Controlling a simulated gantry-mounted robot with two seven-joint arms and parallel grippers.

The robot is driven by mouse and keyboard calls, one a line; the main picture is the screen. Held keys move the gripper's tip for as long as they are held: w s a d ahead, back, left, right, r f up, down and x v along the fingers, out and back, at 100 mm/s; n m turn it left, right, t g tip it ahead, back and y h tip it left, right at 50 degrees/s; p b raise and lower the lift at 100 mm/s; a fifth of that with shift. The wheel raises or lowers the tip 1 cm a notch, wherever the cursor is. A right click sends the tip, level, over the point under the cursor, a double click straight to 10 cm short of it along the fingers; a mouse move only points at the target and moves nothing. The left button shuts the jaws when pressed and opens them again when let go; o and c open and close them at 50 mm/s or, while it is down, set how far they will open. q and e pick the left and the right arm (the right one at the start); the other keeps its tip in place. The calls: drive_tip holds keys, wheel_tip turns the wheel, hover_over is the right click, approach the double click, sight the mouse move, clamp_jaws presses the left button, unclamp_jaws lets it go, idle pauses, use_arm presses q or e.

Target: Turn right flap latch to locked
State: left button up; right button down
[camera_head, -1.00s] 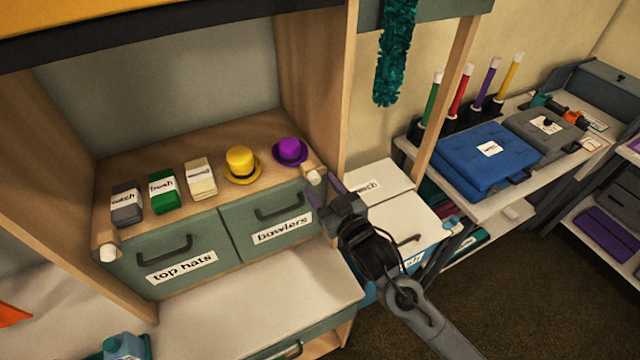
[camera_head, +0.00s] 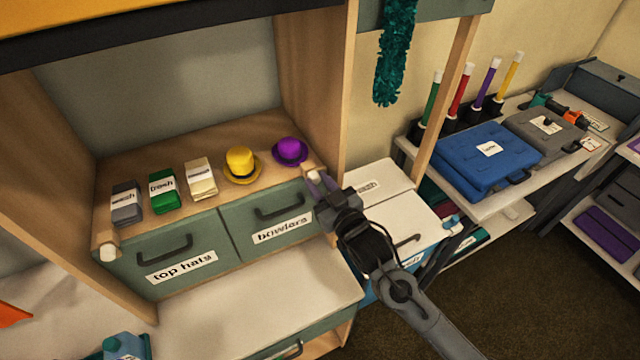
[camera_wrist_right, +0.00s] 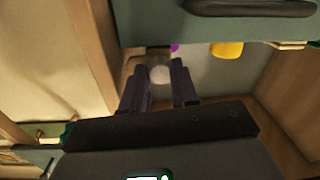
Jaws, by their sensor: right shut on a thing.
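The right flap latch (camera_head: 313,174) is a small whitish knob at the right end of the shelf front, beside the wooden post. My right gripper (camera_head: 320,183) comes in from the lower right, and its two purple-grey fingers are closed around the knob. In the right wrist view the pale knob (camera_wrist_right: 160,73) sits between the fingertips. The latch's turn angle cannot be told, as the fingers partly cover it. A similar white left latch (camera_head: 108,252) is at the shelf's left end. My left gripper is not in view.
Yellow (camera_head: 241,165) and purple (camera_head: 290,151) hats and several labelled bundles stand on the shelf above the "top hats" (camera_head: 170,262) and "bowlers" (camera_head: 270,222) fronts with dark handles. A white-topped box (camera_head: 400,215) stands close behind my right gripper.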

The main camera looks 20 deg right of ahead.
drive_tip(key=shift+r+m+p, duration=0.15)
drive_tip(key=shift+m+p, duration=1.55)
drive_tip(key=shift+m, duration=0.1)
drive_tip(key=m+p, duration=0.3)
drive_tip(key=m, duration=0.1)
drive_tip(key=shift+m, duration=0.4)
drive_tip(key=m+p, duration=0.2)
drive_tip(key=m, duration=0.1)
drive_tip(key=shift+m+t, duration=0.3)
drive_tip(key=m+p, duration=0.2)
drive_tip(key=m, duration=0.2)
drive_tip(key=shift+a+h+p, duration=0.1)
drive_tip(key=shift+h+p, duration=0.2)
drive_tip(key=shift+f+m+p, duration=0.25)
drive_tip(key=shift+m+p, duration=0.2)
drive_tip(key=shift+m, duration=0.85)
drive_tip(key=c, duration=0.9)
unclamp_jaws()
drive_tip(key=shift+o, duration=0.2)
